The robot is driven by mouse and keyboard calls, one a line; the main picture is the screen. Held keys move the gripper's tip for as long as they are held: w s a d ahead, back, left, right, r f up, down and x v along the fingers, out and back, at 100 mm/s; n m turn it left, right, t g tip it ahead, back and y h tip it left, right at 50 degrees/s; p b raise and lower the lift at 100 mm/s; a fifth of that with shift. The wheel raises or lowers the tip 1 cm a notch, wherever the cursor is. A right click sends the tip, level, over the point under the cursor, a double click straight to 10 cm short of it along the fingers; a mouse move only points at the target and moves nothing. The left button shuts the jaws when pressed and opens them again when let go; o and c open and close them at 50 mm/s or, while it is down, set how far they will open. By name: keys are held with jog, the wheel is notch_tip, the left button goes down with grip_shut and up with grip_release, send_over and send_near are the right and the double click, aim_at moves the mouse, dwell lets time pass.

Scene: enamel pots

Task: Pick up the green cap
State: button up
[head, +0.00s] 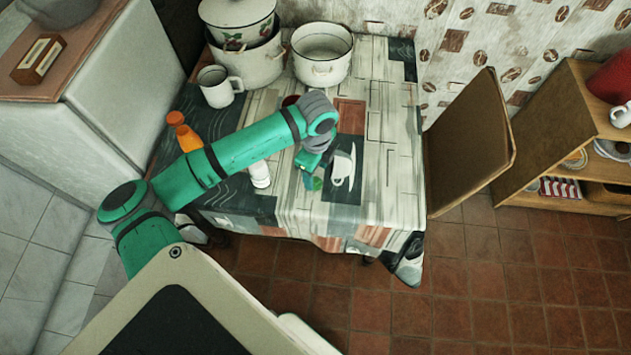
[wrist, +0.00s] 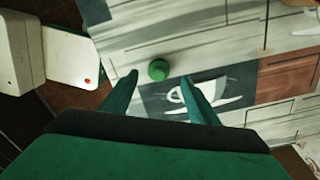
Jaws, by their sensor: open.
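The green cap (wrist: 158,69), small and round, lies on the patterned tablecloth in the wrist view, on a pale patch beside a dark square with a cup picture. My gripper (wrist: 160,78) is open and empty; its two green fingers stand apart, with the cap showing just beyond and between their tips. In the head view my gripper (head: 311,179) hangs over the front part of the table, left of the cup picture. There I cannot clearly tell the cap from the green fingers.
A white bottle (head: 260,174) and an orange bottle (head: 187,137) stand left of my gripper, partly near my arm. A white mug (head: 218,87), a white pot (head: 322,55) and stacked pots (head: 247,55) stand at the back. A chair (head: 470,140) is at the right.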

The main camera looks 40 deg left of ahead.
aim_at(315, 180)
notch_tip(315, 180, down, 4)
jog(key=shift+s+r, duration=0.1)
jog(key=shift+s, duration=0.05)
jog(key=c, duration=1.1)
jog(key=shift+c, duration=0.2)
jog(key=shift+r, duration=0.1)
